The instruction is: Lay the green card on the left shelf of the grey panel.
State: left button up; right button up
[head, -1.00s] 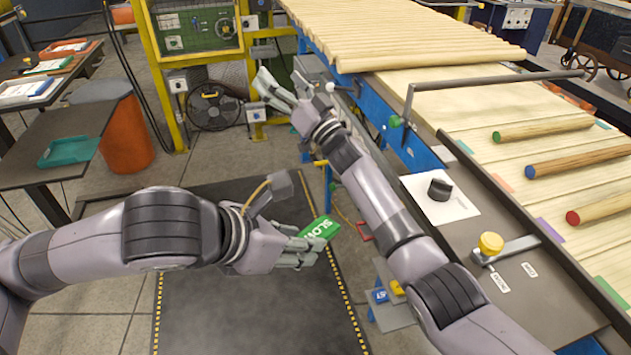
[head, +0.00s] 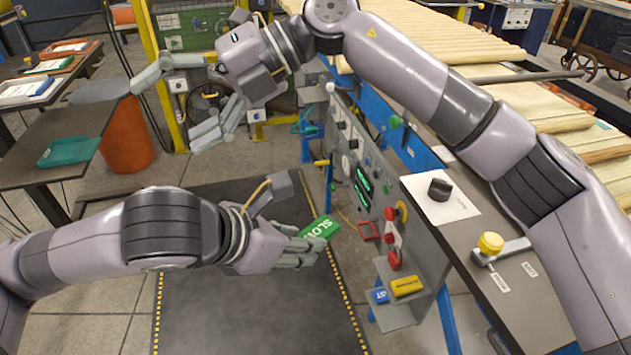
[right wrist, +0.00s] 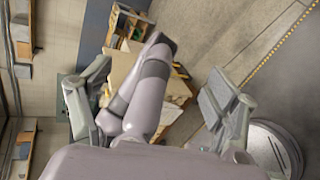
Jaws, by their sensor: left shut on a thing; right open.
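The green card (head: 320,228), marked "SLOW", is in my left gripper (head: 308,248), whose fingers are shut on its near-left end. It is held tilted in the air above the dark floor mat. The grey panel (head: 347,145) stands to the right of the card, with screens, knobs and red buttons. The card is apart from it. A grey ledge (head: 397,315) at its lower end bears a blue card (head: 380,296) and a yellow block (head: 406,286). I cannot tell which part is the left shelf. My right gripper (head: 180,105) is open and empty, upper left; its spread fingers show in the right wrist view (right wrist: 155,75).
A red-rimmed piece (head: 368,231) juts from the panel near the card. My right arm crosses above the panel and the log conveyor (head: 500,75). A dark table with a teal tray (head: 68,151) and an orange bin (head: 126,140) stand left. The mat (head: 250,315) is clear.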

jog(key=d+f+n+t+h, duration=0.1)
jog(key=d+f+n+h, duration=0.15)
jog(key=f, duration=0.25)
jog(key=n+t+h, duration=0.2)
jog(key=t+h, duration=0.2)
jog(key=h, duration=0.6)
send_over(316, 228)
jog(key=shift+m+y, duration=0.25)
notch_tip(316, 228, down, 6)
jog(key=shift+w+a+f, duration=0.1)
jog(key=shift+w, duration=0.05)
jog(key=shift+s+f, duration=0.1)
jog(key=shift+s, duration=0.1)
notch_tip(316, 228, down, 6)
jog(key=shift+w+r, duration=0.15)
jog(key=shift+f, duration=0.7)
jog(key=shift+c, duration=0.3)
jog(key=c, duration=1.1)
pick_arm(q)
jog(key=o, duration=0.9)
pick_arm(e)
jog(key=shift+c, duration=0.2)
